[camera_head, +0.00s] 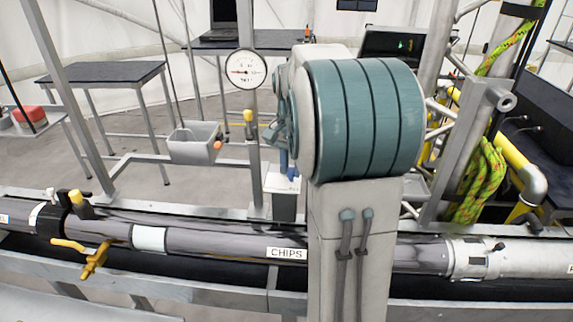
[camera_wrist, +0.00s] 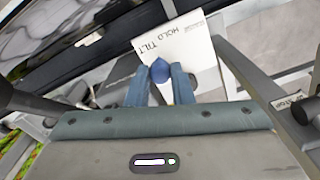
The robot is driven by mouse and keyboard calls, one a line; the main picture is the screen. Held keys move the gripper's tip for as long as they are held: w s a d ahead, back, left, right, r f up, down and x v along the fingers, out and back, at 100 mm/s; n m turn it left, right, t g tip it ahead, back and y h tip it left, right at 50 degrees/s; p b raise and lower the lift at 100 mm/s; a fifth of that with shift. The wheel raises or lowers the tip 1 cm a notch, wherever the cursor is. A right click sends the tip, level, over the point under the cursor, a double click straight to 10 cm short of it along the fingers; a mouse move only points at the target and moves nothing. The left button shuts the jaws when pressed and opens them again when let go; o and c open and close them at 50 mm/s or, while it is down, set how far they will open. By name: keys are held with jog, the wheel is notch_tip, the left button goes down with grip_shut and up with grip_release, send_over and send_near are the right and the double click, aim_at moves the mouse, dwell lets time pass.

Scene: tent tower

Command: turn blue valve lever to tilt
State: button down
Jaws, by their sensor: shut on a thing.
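The blue valve lever (camera_wrist: 159,70) shows between my gripper's two teal fingers in the wrist view. My gripper (camera_wrist: 160,82) is shut on it. A white label plate (camera_wrist: 203,62) with the words HOLD and TILT lies just past the lever. In the head view a small blue part, which looks like the lever (camera_head: 292,173), shows over a white-topped box (camera_head: 283,207). My arm hides most of my gripper there.
A dark pipe marked CHIPS (camera_head: 215,243) with a yellow valve handle (camera_head: 94,259) runs across the front. A round gauge (camera_head: 243,70) and a grey bin (camera_head: 195,142) stand left of my arm. Metal posts and a green-yellow rope (camera_head: 478,182) are at right.

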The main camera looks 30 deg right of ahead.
jog(key=shift+d+n, duration=0.5)
jog(key=shift+n, duration=0.5)
jog(key=shift+d+n, duration=0.45)
jog(key=shift+n, duration=0.55)
jog(key=c, duration=1.3)
grip_release()
notch_tip(320, 180, up, 14)
jog(key=shift+f, duration=0.1)
